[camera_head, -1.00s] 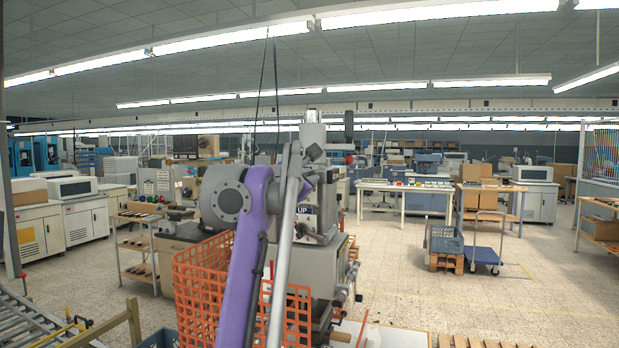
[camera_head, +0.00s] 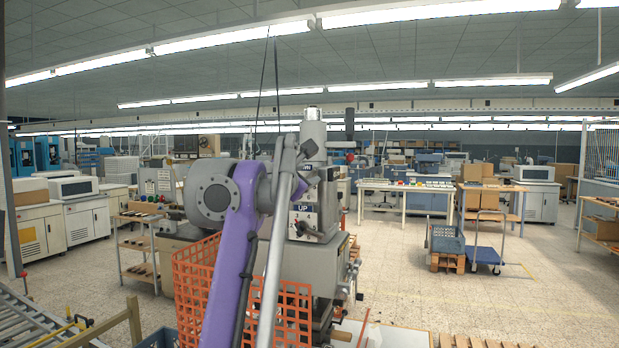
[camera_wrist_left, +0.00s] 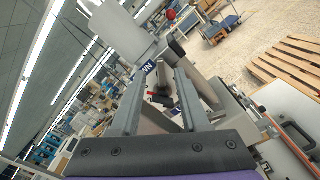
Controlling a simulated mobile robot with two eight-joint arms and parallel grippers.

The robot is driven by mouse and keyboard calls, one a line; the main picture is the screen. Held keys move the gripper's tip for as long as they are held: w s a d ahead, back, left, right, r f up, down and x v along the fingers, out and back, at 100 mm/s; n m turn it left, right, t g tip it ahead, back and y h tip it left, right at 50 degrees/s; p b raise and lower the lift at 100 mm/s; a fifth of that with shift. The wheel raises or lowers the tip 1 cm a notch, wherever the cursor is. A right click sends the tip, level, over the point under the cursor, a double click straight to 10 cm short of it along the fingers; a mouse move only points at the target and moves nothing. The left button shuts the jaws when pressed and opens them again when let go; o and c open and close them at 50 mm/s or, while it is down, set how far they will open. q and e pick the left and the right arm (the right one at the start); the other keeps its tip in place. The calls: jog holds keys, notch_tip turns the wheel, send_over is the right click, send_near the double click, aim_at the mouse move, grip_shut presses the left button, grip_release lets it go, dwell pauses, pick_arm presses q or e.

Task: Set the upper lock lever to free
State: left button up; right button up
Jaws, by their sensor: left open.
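A grey press (camera_head: 313,262) stands in front of me, partly hidden by my purple left arm. Its front has a blue UP label and a numbered plate with a small dark lever (camera_head: 307,229). In the left wrist view, a small dark lever with a red end (camera_wrist_left: 153,94) shows between the fingers. I cannot tell for sure which one is the upper lock lever, or its setting. My left gripper (camera_head: 311,166) is at the upper part of the press. In the left wrist view, its two grey fingers (camera_wrist_left: 160,74) are apart, with nothing clearly held.
A blue cart (camera_head: 484,254) and a pallet with a grey crate (camera_head: 447,240) stand to the right. Roller rails (camera_head: 35,325) are at the lower left. The floor at right is mostly open.

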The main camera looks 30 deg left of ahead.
pick_arm(q)
jog(key=b+v, duration=0.1)
jog(key=v, duration=0.7)
jog(key=shift+s, duration=0.15)
pick_arm(e)
jog(key=shift+s+f, duration=0.4)
jog(key=shift+f, duration=0.2)
jog(key=shift+s+f, duration=0.4)
jog(key=shift+f, duration=0.2)
